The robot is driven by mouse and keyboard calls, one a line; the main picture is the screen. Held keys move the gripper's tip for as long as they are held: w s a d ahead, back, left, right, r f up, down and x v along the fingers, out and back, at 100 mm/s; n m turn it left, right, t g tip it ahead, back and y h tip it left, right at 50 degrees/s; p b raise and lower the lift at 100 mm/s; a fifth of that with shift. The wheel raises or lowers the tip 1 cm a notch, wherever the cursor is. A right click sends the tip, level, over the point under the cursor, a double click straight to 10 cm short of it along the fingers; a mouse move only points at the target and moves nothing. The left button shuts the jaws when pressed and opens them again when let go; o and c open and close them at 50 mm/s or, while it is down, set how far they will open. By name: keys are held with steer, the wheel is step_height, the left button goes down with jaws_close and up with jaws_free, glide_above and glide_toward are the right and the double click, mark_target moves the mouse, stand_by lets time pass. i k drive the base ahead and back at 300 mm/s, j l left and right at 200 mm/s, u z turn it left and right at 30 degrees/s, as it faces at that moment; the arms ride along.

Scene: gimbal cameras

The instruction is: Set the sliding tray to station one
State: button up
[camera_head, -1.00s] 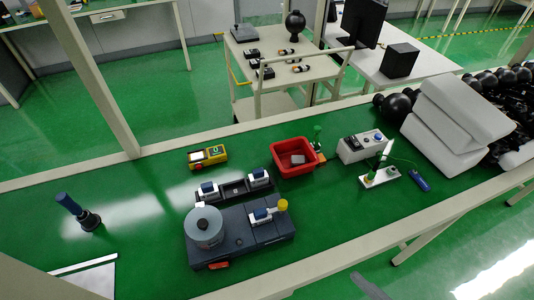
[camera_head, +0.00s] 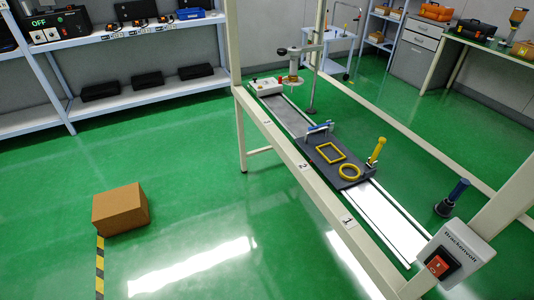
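The sliding tray (camera_head: 322,163) is a dark grey plate on a long rail (camera_head: 397,226) along the narrow bench. It carries a yellow rectangular frame (camera_head: 330,153) and a yellow ring (camera_head: 350,172). A blue handle (camera_head: 319,127) is at its far end, and an upright yellow handle (camera_head: 377,150) stands at its right edge. The tray sits about level with the label 2 (camera_head: 303,166) on the bench's front edge. The label 1 (camera_head: 348,221) is nearer me, beside bare white rail. The label 3 (camera_head: 267,121) is farther away. My gripper is not in view.
A white box with a red switch (camera_head: 438,265) is on the near post. A cardboard box (camera_head: 120,209) lies on open floor at left.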

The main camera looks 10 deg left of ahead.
mark_target(342, 168)
steer(key=u, duration=0.2)
steer(key=i+j, duration=0.35)
steer(key=i+j+u, duration=0.15)
steer(key=i+j, duration=0.2)
steer(key=i, duration=0.15)
steer(key=i+j, duration=0.25)
steer(key=i, duration=0.2)
steer(key=i+j+u, duration=0.1)
steer(key=i+j, duration=0.2)
steer(key=i, duration=0.15)
steer(key=i+j+u, duration=0.1)
steer(key=i+j, duration=0.15)
steer(key=i, duration=0.2)
